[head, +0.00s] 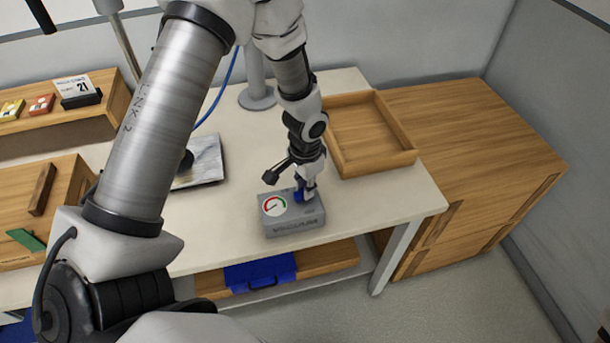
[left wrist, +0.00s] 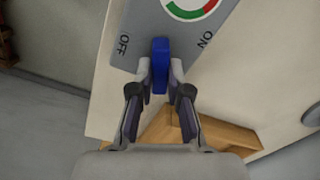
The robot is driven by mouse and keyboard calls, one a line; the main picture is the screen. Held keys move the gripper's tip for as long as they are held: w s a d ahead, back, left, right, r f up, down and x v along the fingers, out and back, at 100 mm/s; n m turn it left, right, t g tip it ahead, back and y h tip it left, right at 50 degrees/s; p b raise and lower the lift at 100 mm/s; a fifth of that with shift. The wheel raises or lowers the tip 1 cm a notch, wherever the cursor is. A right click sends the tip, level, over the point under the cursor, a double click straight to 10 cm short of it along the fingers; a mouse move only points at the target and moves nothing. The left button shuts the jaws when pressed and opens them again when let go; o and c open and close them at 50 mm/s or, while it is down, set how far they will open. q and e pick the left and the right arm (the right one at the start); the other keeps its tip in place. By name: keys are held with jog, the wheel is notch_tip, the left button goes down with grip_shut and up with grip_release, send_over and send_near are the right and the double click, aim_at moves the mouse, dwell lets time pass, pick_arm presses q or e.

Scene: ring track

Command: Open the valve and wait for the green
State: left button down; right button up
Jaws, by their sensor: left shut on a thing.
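The grey valve box (head: 292,222) stands near the front edge of the white table. Its round gauge (head: 274,205) has a red and a green arc; the needle seems to lean to the lower left, but it is small. In the left wrist view the gauge (left wrist: 190,8) is cut off by the top edge. My left gripper (head: 307,194) reaches down and is shut on the blue valve handle (left wrist: 160,62). The handle lies between the OFF and ON marks on the box (left wrist: 138,30). The fingers hide part of the handle. My right gripper is not in view.
An empty wooden tray (head: 408,157) lies behind and right of the valve box. A dark-edged plate (head: 207,160) lies to its left. A blue case (head: 262,272) sits on the shelf below. Wooden stands with small items are at the left. The tabletop right of the box is clear.

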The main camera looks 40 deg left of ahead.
pick_arm(q)
jog(key=m+p, duration=0.2)
jog(key=m, duration=0.2)
jog(key=shift+m+p, duration=0.3)
jog(key=shift+f, duration=0.1)
dwell(0.4)
jog(key=c, duration=1.1)
grip_release()
jog(key=shift+w, duration=0.1)
notch_tip(320, 180, up, 12)
